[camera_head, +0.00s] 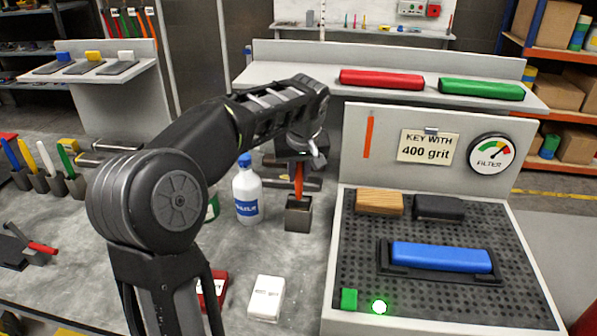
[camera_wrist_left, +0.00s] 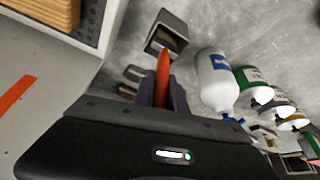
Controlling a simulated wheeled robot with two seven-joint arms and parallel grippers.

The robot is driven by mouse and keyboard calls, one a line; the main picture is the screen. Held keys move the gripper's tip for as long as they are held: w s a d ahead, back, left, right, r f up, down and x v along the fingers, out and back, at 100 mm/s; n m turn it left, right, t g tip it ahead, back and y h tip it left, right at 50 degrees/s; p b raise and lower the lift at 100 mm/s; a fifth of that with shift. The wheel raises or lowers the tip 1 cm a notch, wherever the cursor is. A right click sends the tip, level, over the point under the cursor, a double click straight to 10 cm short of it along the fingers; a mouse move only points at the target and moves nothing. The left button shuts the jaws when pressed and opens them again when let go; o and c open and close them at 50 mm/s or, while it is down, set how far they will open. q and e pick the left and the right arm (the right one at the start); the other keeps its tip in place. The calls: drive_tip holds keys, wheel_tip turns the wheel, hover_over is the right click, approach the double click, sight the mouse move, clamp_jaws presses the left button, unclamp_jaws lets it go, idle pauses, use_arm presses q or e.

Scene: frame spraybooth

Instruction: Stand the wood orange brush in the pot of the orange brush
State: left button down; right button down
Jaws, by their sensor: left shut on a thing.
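My left gripper (camera_head: 297,166) is shut on an orange brush (camera_head: 299,181), held roughly upright with one end downward. The orange pot's square grey metal cup (camera_head: 298,215) stands on the grey bench directly below. The brush's lower end is at the pot's mouth; I cannot tell whether it is inside. In the left wrist view the brush (camera_wrist_left: 163,72) points from between the fingers (camera_wrist_left: 164,95) toward the open pot (camera_wrist_left: 166,34). The upper part of the brush is hidden by the gripper. My right gripper is not in view.
A white bottle (camera_head: 247,190) with a blue cap stands close left of the pot. Pots with blue, white and green brushes (camera_head: 45,160) stand at the far left. The perforated booth bed (camera_head: 352,260) with its blocks is at right. A white box (camera_head: 266,297) lies in front.

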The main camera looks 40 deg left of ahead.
sight(300, 164)
use_arm(q)
drive_tip(key=shift+f+b, duration=0.3)
drive_tip(key=shift+f, duration=0.1)
drive_tip(key=c, duration=1.3)
unclamp_jaws()
drive_tip(key=v, duration=0.8)
drive_tip(key=shift+f, duration=0.1)
